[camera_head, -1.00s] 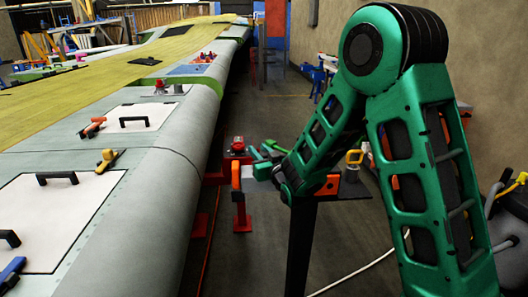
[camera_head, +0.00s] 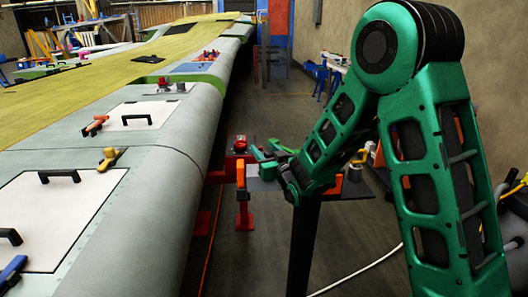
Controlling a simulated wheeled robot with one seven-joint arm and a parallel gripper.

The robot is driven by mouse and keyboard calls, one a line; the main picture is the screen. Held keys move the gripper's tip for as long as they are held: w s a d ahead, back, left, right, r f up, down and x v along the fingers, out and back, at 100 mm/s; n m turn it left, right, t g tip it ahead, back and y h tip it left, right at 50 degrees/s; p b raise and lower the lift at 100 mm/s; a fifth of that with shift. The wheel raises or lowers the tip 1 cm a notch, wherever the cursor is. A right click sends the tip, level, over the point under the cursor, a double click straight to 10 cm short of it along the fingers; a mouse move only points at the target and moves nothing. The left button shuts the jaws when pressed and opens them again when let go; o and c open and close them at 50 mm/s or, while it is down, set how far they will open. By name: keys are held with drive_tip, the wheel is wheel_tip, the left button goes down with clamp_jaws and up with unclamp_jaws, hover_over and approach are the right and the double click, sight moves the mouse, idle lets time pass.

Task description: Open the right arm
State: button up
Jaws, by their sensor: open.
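A red jig arm with an upright orange handle (camera_head: 241,174) stands beside the wing's rounded edge, just right of the picture's middle-left. A red post (camera_head: 244,215) is below it, and a red clamp-like part (camera_head: 239,144) sits just behind. My gripper (camera_head: 264,158), green, is at the end of my green arm, a little right of the orange handle. Its jaws are open and look empty, with a small gap to the handle. The far finger and the jig arm's hinge are partly hidden or too small to tell.
The long grey wing (camera_head: 150,185) fills the left, with white panels, black handles and small clamps on top. A dark stand and an orange block (camera_head: 333,187) show behind my arm. An orange cable and white hose lie on the floor.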

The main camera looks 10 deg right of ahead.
drive_tip(key=v, duration=1)
drive_tip(key=shift+s+d, duration=0.15)
